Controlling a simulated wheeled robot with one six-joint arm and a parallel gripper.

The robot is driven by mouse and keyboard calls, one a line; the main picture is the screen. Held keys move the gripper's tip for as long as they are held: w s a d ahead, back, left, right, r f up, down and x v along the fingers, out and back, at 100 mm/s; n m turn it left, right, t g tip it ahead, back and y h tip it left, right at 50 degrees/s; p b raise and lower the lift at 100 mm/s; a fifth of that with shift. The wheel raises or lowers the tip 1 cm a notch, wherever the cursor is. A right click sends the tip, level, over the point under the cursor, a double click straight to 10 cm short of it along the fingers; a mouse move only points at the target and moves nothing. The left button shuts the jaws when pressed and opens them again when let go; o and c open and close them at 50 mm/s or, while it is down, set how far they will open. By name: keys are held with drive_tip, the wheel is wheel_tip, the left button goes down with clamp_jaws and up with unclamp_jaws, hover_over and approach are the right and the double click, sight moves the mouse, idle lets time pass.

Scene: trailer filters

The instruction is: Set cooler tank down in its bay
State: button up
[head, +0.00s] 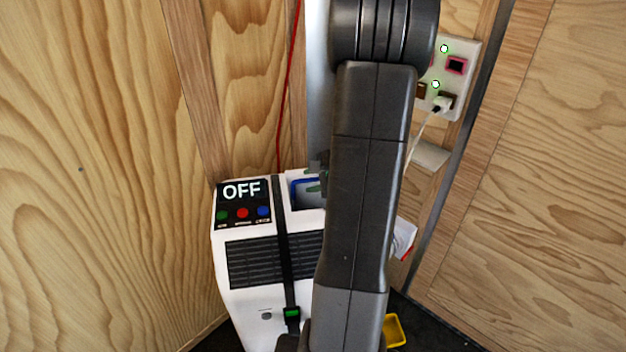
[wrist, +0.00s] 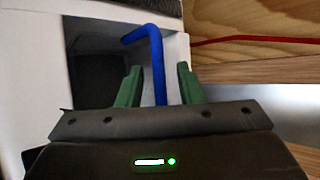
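The white cooler (head: 247,308) stands in the corner, its panel reading OFF. A recessed opening in its top, the bay (head: 306,201), has blue showing inside. In the wrist view a blue bent bar (wrist: 157,62), which looks like the tank's handle, crosses the dark bay (wrist: 90,45). My gripper (wrist: 160,67) has its two green fingers on either side of this bar, with gaps on both sides. The fingers are open. In the head view my gripper (head: 314,180) is at the opening, mostly behind my arm. The tank's body and its seating cannot be made out.
A black strap (head: 284,240) with a green-lit buckle runs down the cooler's front. Wooden walls stand close on both sides. A red cord (head: 287,90) hangs behind the cooler. A socket panel (head: 459,68) with a plugged white cable is at right. Something yellow (head: 394,331) lies on the floor.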

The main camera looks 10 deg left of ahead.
drive_tip(key=p+v, duration=0.2)
drive_tip(key=v, duration=1.2)
drive_tip(key=shift+a+f, duration=0.1)
drive_tip(key=x, duration=0.6)
drive_tip(key=b+x, duration=0.1)
drive_tip(key=x, duration=0.6)
drive_tip(key=shift+w+a, duration=0.25)
drive_tip(key=shift+a, duration=0.05)
drive_tip(key=shift+r, duration=0.25)
drive_tip(key=shift+r, duration=0.1)
